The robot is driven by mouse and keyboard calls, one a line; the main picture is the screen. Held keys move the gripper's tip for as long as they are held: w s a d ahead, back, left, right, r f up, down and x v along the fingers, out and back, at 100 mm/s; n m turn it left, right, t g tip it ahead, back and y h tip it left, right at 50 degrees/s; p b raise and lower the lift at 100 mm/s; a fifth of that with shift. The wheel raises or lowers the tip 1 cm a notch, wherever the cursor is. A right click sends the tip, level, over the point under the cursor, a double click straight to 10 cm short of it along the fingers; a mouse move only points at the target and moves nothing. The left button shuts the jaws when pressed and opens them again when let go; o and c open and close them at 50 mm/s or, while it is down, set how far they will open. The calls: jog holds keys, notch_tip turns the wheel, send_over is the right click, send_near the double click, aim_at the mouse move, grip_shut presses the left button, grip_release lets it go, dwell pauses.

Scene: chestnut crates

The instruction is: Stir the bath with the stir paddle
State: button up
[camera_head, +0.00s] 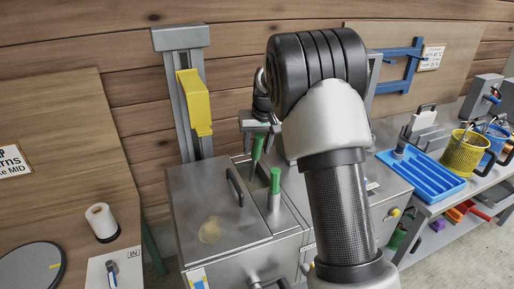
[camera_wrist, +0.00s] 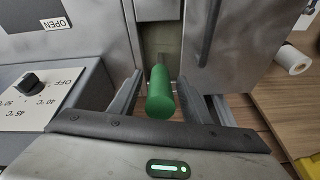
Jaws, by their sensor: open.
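A green handle, apparently the stir paddle's (camera_head: 257,147), stands up at the bath's narrow opening; its lower part is hidden. My gripper (camera_head: 260,128) is open above it in the head view. In the wrist view the green handle (camera_wrist: 160,95) lies between my spread fingers, with gaps on both sides. The bath (camera_head: 215,215) is a grey metal tank with lid panels and a dark handle on the left panel. A second green-topped grey cylinder (camera_head: 274,188) stands nearer the front of the opening; I cannot tell what it is.
A grey post with a yellow block (camera_head: 194,102) rises behind the bath. A temperature dial (camera_wrist: 33,84) is at left in the wrist view. A blue tray (camera_head: 420,173) and a yellow basket (camera_head: 464,153) stand at right. A white roll (camera_head: 102,222) is at left.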

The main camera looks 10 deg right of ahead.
jog(key=p+v, duration=0.2)
jog(key=v, duration=1.5)
jog(key=shift+r, duration=0.2)
